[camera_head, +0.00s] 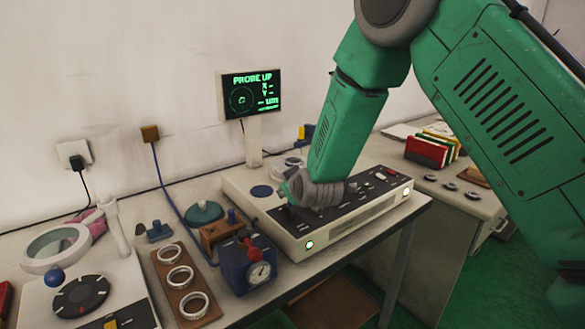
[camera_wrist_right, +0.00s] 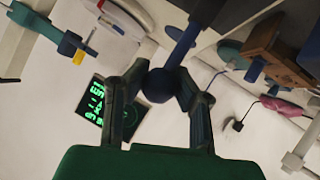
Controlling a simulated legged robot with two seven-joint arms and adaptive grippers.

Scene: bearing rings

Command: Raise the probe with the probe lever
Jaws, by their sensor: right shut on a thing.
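The probe lever shows in the right wrist view as a blue rod ending in a dark ball knob (camera_wrist_right: 160,86). My right gripper (camera_wrist_right: 161,76) is shut on this knob, with one finger on each side. In the head view my green right arm reaches down over the grey instrument console (camera_head: 345,240). Its wrist hides most of the gripper and the lever there. The display (camera_head: 252,93) behind the console reads "PROBE UP" in green. I cannot clearly make out the probe itself. My left gripper is not in view.
A blue box with a dial gauge (camera_head: 258,272) stands left of the console. A wooden tray of rings (camera_head: 167,258) and a device with a dark round dial (camera_head: 80,296) lie farther left. Coloured binders (camera_head: 428,150) and loose rings stand on the right surface.

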